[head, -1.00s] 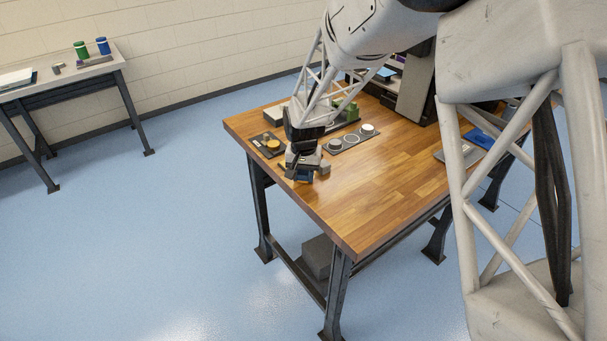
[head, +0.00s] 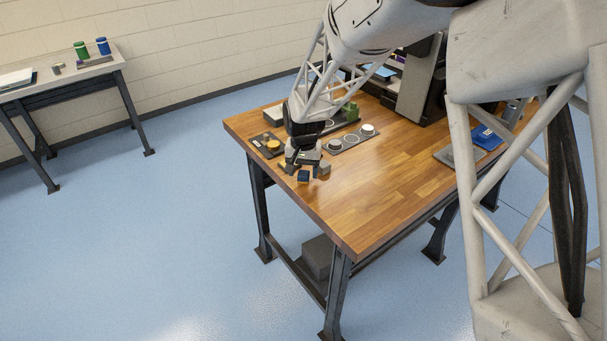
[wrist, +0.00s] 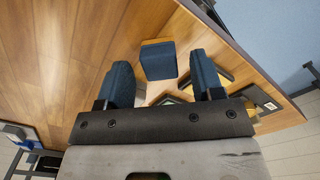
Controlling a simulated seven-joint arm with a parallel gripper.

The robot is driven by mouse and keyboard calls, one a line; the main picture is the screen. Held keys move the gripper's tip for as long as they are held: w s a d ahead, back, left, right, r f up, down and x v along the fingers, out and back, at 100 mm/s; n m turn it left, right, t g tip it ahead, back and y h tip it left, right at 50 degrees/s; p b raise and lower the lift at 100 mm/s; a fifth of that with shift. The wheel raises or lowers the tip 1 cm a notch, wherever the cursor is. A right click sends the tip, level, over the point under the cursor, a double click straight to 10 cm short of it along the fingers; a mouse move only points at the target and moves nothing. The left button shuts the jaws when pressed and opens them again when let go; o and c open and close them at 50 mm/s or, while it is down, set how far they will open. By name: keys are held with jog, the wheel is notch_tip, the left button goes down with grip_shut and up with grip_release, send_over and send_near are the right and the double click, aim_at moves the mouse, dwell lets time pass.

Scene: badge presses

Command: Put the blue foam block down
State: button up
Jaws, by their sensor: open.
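The blue foam block (head: 303,176) rests on the wooden tabletop near its left front edge. In the wrist view the block (wrist: 158,64) lies beyond and between the fingertips, with clear gaps on both sides. A tan strip shows along its upper edge there. My gripper (head: 303,167) is open and just above the block, touching it nowhere that I can see. Its two dark blue finger pads stand apart in the wrist view.
A small grey block (head: 324,169) stands close to the right of the blue block. Behind are a dark plate with an orange round piece (head: 273,144) and a grey strip with round pieces (head: 351,138). The tabletop (head: 370,195) to the right is clear.

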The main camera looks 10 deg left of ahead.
aim_at(306, 174)
notch_tip(306, 174, up, 10)
jog(key=shift+r, duration=0.15)
dwell(0.3)
dwell(0.7)
jog(key=s+d+r+t, duration=0.1)
jog(key=s+d+r, duration=0.4)
jog(key=s+d, duration=0.3)
jog(key=s+d+r, duration=0.6)
jog(key=s+d, duration=0.1)
jog(key=d, duration=0.3)
jog(key=s+d, duration=0.6)
jog(key=s, duration=0.4)
jog(key=s+d+t, duration=0.1)
jog(key=s+d, duration=0.4)
jog(key=s, duration=0.6)
jog(key=shift+d+f+t, duration=0.2)
jog(key=shift+d+t, duration=0.1)
jog(key=shift+d, duration=0.05)
